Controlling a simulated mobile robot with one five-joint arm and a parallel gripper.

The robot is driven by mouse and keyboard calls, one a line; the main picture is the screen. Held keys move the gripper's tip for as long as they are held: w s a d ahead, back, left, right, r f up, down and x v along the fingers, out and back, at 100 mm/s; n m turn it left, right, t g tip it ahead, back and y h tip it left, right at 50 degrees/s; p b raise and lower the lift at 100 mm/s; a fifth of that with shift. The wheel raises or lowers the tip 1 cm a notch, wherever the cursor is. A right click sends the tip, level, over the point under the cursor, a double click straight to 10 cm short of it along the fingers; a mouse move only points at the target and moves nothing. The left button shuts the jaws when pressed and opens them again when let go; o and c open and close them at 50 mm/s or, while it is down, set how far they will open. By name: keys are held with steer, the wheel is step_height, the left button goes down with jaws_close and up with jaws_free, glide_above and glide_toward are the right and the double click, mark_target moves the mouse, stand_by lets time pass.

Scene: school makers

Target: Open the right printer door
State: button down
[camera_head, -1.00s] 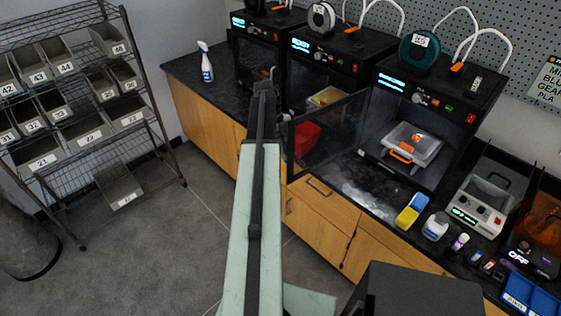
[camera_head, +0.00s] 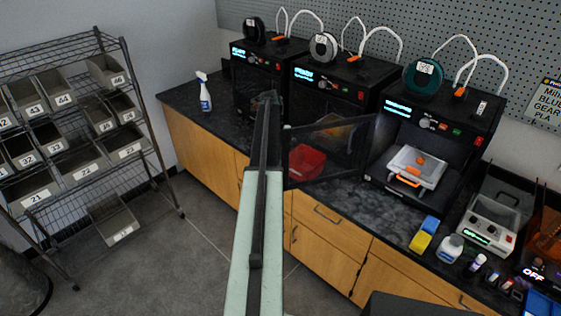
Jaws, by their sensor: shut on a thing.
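The right printer (camera_head: 447,113) is a black box with a lit display and a teal spool on top. Its front is uncovered, showing a grey print bed with a white and orange piece (camera_head: 415,165) inside. Its dark see-through door (camera_head: 335,145) stands wide open, swung to the left in front of the middle printer. My gripper (camera_head: 272,101) is at the far end of my pale green arm, beside the door's free left edge. It is shut on the door there. The fingers and exact contact are dark and mostly hidden by the arm.
The middle printer (camera_head: 330,78) and left printer (camera_head: 262,62) stand along the counter. A spray bottle (camera_head: 204,93) stands at left. Small bottles and a white device (camera_head: 487,222) crowd the right counter. A wire shelf (camera_head: 160,165) borders open floor.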

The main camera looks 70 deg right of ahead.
steer(key=c, duration=1.8)
jaws_free()
steer(key=shift+r, duration=0.1)
steer(key=p+v, duration=0.7)
steer(key=shift+w+r, duration=0.15)
steer(key=shift+r, duration=0.15)
